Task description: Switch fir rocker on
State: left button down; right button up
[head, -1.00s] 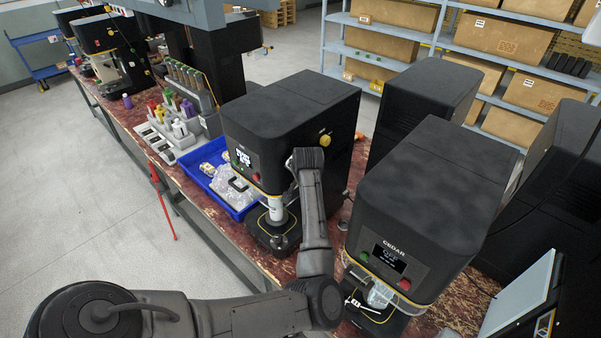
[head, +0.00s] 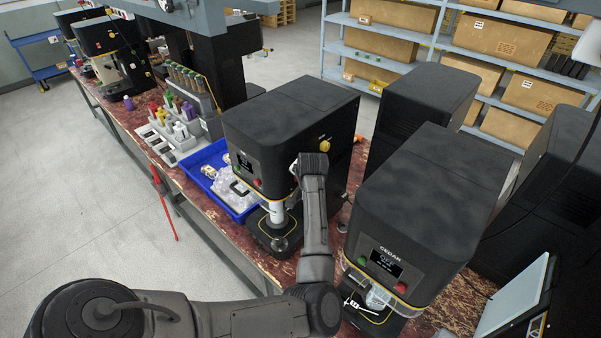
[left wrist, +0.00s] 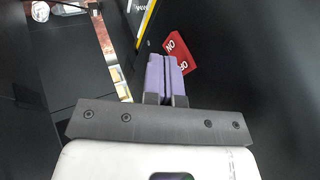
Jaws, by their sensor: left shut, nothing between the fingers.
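A red rocker (left wrist: 180,53) with white lettering is on a dark machine side in the left wrist view. The lettering is inverted, and I cannot tell which way the rocker is tipped. My left gripper (left wrist: 165,64), with purple fingertips, is shut and empty. Its tips are right beside the rocker, overlapping its left edge in the picture; contact is unclear. In the head view my left arm reaches up to the right side of the middle black machine (head: 290,115), below its yellow knob (head: 324,145). The arm hides the gripper and rocker there. I cannot read this machine's name.
The black machine labelled CEDAR (head: 430,200) stands close on the right, leaving a narrow gap for my arm. A blue tray (head: 243,214) with clear bags lies left of the middle machine. A tablet-like screen (head: 515,300) is at lower right. Shelves with boxes stand behind.

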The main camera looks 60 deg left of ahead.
pick_arm(q)
jog(key=w+d+v, duration=0.1)
jog(key=v, duration=1)
jog(key=shift+d+b, duration=0.2)
jog(key=shift+b, duration=0.25)
jog(key=shift+f, duration=0.15)
